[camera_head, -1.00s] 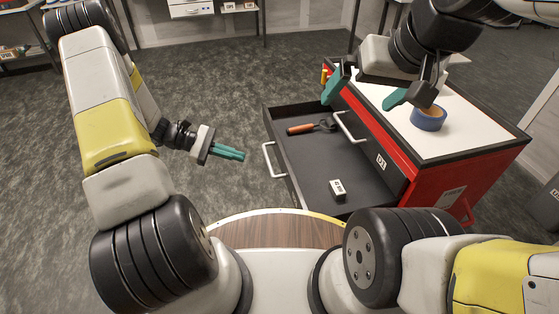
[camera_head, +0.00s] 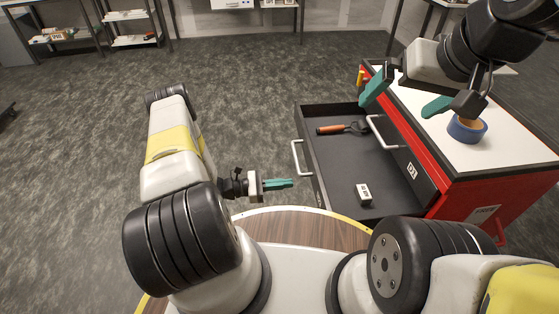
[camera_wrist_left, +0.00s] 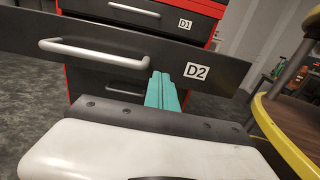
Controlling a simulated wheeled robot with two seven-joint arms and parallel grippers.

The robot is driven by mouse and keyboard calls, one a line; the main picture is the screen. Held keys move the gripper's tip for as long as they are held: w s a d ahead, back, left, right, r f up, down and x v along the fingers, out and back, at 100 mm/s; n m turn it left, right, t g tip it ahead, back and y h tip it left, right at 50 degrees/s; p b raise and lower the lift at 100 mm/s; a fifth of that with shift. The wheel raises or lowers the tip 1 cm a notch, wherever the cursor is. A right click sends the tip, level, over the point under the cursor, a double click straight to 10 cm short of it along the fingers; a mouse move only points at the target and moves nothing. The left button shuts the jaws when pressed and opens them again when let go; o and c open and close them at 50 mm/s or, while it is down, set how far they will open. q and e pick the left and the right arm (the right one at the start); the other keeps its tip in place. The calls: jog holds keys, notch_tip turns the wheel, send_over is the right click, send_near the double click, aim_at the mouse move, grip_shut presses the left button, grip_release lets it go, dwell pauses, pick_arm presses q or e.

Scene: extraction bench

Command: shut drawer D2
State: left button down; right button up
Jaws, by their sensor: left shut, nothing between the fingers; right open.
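Drawer D2 (camera_head: 337,183) is pulled out of the red cabinet (camera_head: 467,215) in the head view. It holds an orange-handled tool (camera_head: 335,129) and a small white labelled box (camera_head: 364,194). Its front (camera_wrist_left: 221,72), with the D2 label and a pale bar handle (camera_wrist_left: 90,52), faces the left wrist camera. My left gripper (camera_head: 291,183) is shut and empty, its teal fingers pointing at the drawer front near the handle. I cannot tell whether they touch it. My right gripper (camera_head: 406,98) is open above the cabinet top. Drawer D1 (camera_wrist_left: 140,13) looks shut.
A blue tape roll (camera_head: 467,128) lies on the white cabinet top. My round wooden base edge (camera_head: 292,225) is close to the drawer's near corner. Open carpet (camera_head: 240,95) lies left of the drawer. Shelves and benches stand at the back.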

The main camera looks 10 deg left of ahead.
aim_at(314, 181)
pick_arm(q)
jog(key=x, duration=0.7)
jog(key=shift+d, duration=0.1)
